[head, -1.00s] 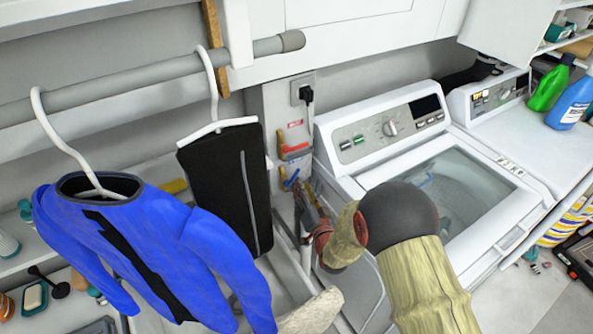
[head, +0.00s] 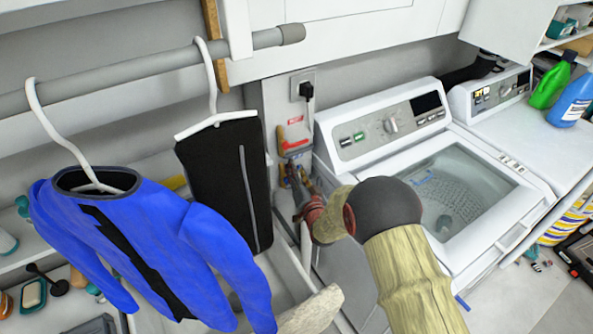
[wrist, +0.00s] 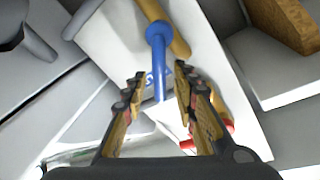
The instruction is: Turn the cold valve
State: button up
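The blue cold valve handle (wrist: 159,62) shows in the wrist view, with a round blue hub and a straight lever pointing down the picture. My gripper (wrist: 158,84) is open, with one finger on each side of the lever; a gap shows on both sides, and I cannot tell if either finger touches it. The red valve handle (wrist: 218,136) is partly hidden behind the right finger.
A blue jacket (head: 150,235) and black trousers (head: 222,180) hang from a grey rail (head: 150,66) left of my arm. A washing machine (head: 365,135) stands close on the right. A plugged outlet (head: 302,88) is above the valves.

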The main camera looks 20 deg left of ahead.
jog(key=shift+c, duration=1.2)
jog(key=c, duration=0.4)
grip_shut()
